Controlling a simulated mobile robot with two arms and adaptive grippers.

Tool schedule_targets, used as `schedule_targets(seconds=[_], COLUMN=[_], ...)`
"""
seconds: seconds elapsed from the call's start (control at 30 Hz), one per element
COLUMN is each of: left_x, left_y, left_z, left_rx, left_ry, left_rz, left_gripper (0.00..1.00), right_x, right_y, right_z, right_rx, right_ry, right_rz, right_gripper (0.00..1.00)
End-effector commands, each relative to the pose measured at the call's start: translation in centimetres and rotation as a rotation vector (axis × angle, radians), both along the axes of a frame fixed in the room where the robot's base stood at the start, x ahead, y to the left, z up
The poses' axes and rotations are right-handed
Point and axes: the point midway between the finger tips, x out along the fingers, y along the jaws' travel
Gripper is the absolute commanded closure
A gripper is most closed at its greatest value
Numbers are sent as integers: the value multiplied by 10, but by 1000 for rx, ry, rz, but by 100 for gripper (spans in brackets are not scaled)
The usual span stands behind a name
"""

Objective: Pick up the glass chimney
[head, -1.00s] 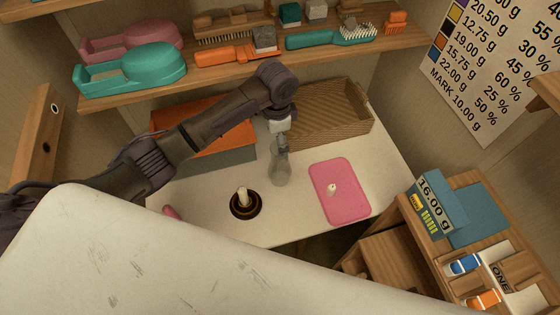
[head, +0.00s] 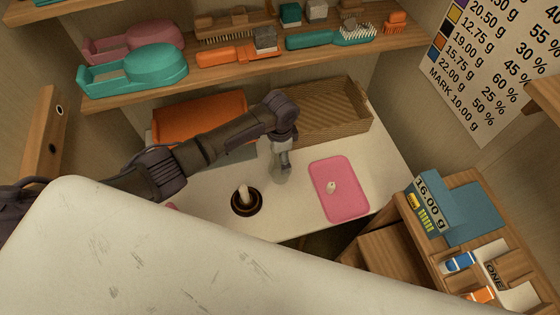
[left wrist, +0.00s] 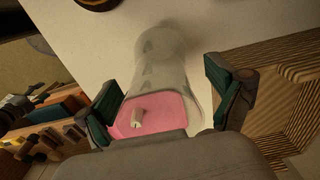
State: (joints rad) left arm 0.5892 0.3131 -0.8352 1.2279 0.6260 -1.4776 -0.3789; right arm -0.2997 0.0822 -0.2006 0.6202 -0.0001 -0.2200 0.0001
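The clear glass chimney (head: 278,174) is on the white table, mostly hidden behind my left gripper (head: 286,158) in the head view. In the left wrist view the chimney (left wrist: 165,58) lies between and beyond the two green-padded fingers of my left gripper (left wrist: 168,92). The fingers are spread wide, one on each side of the glass. I see no clear contact. My right gripper is not in view.
A pink tray (head: 345,203) with a small white piece lies right of the chimney. A dark round base with a candle (head: 246,204) stands to the left. A woven basket (head: 325,108) and an orange box (head: 200,118) are behind. A shelf (head: 240,58) hangs above.

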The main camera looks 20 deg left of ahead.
Motion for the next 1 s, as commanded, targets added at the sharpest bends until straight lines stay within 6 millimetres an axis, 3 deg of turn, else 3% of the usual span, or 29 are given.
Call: schedule_targets(seconds=[0.03, 0.37, 0.73, 1.0], left_x=[0, 0, 1, 1], left_y=[0, 0, 0, -6], left_z=[0, 0, 7, 44], left_rx=[0, 0, -2, -5], left_ry=[0, 0, -4, -6], left_rz=[0, 1, 1, -3], left_gripper=[19, 74, 74, 74], right_x=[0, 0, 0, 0], right_y=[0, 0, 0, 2], right_z=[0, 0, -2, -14], right_rx=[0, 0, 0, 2], right_ry=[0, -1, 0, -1], right_rz=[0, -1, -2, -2], right_gripper=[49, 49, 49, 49])
